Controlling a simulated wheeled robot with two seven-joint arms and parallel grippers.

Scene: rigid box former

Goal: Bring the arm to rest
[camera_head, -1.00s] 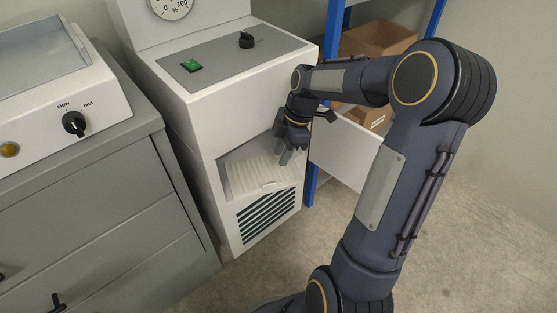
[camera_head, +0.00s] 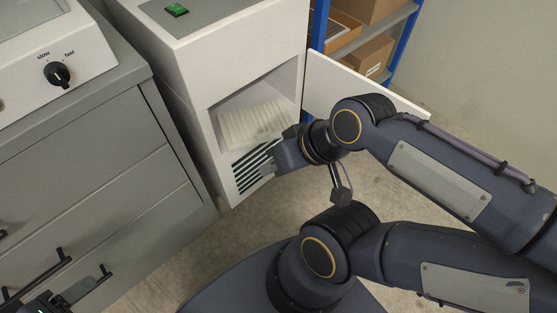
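My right arm comes in from the right. Its gripper (camera_head: 272,166) hangs in front of the white machine (camera_head: 245,65), by the dark vent slats below its open compartment. Its fingers are small and seen at an angle, so I cannot tell whether they are open or shut, and I see nothing held in them. Part of my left gripper (camera_head: 88,286) shows at the lower left corner, in front of the grey drawers; its opening is not clear.
A white ribbed piece (camera_head: 250,122) lies in the machine's compartment. The white door (camera_head: 350,82) stands open to the right, close to my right arm. Grey drawers (camera_head: 110,190) with dark handles stand at left. A blue shelf with cardboard boxes (camera_head: 365,58) is behind. Floor is clear at right.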

